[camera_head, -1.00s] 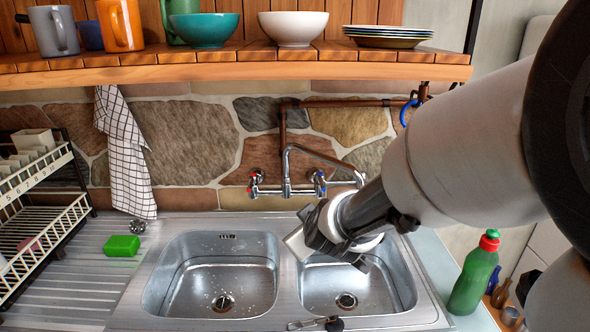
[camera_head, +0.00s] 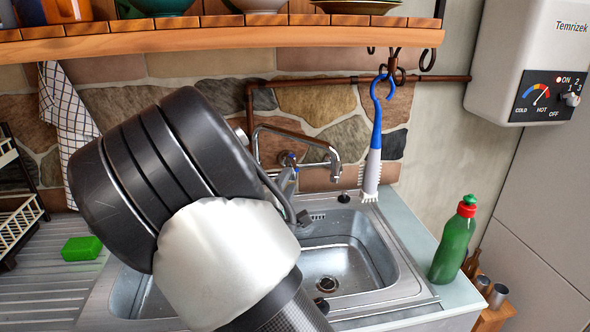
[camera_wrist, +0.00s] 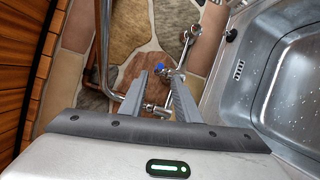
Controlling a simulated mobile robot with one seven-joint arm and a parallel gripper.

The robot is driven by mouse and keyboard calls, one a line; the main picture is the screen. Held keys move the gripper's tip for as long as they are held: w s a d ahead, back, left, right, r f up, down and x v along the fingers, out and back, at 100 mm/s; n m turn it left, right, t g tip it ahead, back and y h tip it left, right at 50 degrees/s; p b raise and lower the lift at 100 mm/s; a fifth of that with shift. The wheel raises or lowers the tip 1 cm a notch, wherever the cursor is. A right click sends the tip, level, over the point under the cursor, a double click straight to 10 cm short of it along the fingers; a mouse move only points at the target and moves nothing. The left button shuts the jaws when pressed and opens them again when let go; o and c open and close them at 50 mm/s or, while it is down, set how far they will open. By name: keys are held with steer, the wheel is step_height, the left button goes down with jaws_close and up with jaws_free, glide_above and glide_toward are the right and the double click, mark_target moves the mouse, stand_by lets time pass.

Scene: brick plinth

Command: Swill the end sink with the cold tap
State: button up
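The cold tap (camera_head: 289,160), with a blue mark, is on the wall mixer; its blue top also shows in the wrist view (camera_wrist: 159,68). My gripper (camera_wrist: 160,76) is open, with its fingertips on either side of the blue-marked tap; I cannot tell whether they touch it. In the head view my arm hides most of the gripper and the other tap. The chrome spout (camera_head: 300,134) points right, its end over the right-hand basin (camera_head: 375,262). No water stream shows. The left basin (camera_head: 128,290) is mostly hidden behind my arm; droplets show in the basin in the wrist view.
A blue-and-white brush (camera_head: 374,150) hangs from a hook under the shelf (camera_head: 220,35), right of the spout. A green bottle (camera_head: 453,243) stands right of the sink, a green sponge (camera_head: 82,248) on the drainer. A water heater (camera_head: 535,55) is on the right wall.

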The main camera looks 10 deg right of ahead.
mark_target(296, 166)
steer(key=x, duration=0.9)
steer(key=shift+w+d+f, duration=0.1)
steer(key=shift+w+d, duration=0.05)
steer(key=shift+w, duration=0.15)
steer(key=shift+c, duration=0.4)
jaws_close()
